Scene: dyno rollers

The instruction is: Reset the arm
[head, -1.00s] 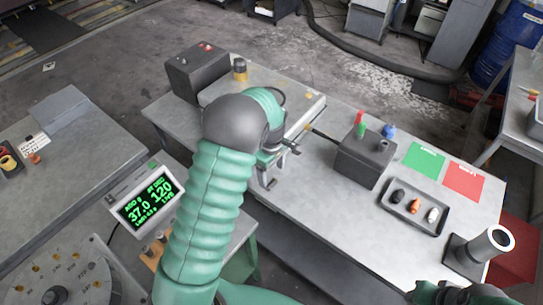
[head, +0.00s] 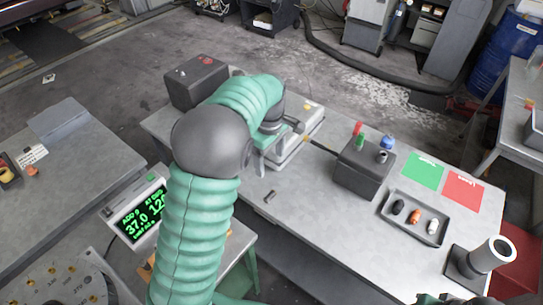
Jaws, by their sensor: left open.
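My left arm is green and comes in from the lower left, bent at a dark grey elbow. Its gripper (head: 283,138) is open and empty, above the table beside a light grey flat unit (head: 298,150), which the arm partly hides. A small dark cylinder (head: 269,197) lies on the table (head: 320,225) in front of the gripper, apart from it. Of my right arm only a small dark and green part shows at the lower right edge; its fingers cannot be made out.
A dark box with coloured knobs (head: 362,168) stands right of the gripper. A lit display (head: 142,215) stands left. The front middle of the table is clear.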

